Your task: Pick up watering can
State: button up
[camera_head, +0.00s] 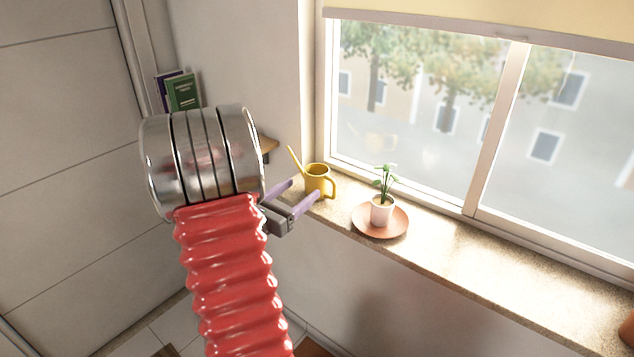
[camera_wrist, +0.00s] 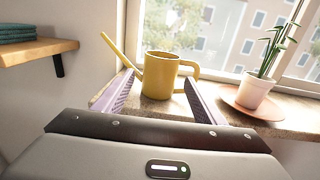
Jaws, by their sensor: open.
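The yellow watering can (camera_head: 318,179) stands upright on the window sill, near its left end. Its spout points up and left and its handle is on the right. In the wrist view the can (camera_wrist: 159,76) stands ahead, between the lines of my two purple fingers. My gripper (camera_head: 303,192) is open and empty, just in front of the can at the sill's edge. In the wrist view my gripper (camera_wrist: 158,90) has a finger at each side of the can's lower body. I cannot tell whether either finger touches it.
A potted plant (camera_head: 382,210) stands on a terracotta saucer (camera_head: 366,229) right of the can. The window (camera_head: 440,110) rises behind the sill (camera_head: 480,255). A wooden shelf (camera_wrist: 38,49) is at the left, holding books (camera_wrist: 16,33).

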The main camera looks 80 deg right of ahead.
aim_at(309, 183)
jog(key=shift+s+d, duration=0.2)
jog(key=shift+d, duration=0.3)
jog(key=shift+x, duration=2.6)
jog(key=shift+s, duration=0.1)
jog(key=shift+c, duration=0.4)
jog(key=c, duration=1)
jog(key=shift+r, duration=0.15)
notch_tip(309, 183, up, 10)
jog(key=shift+f, duration=0.1)
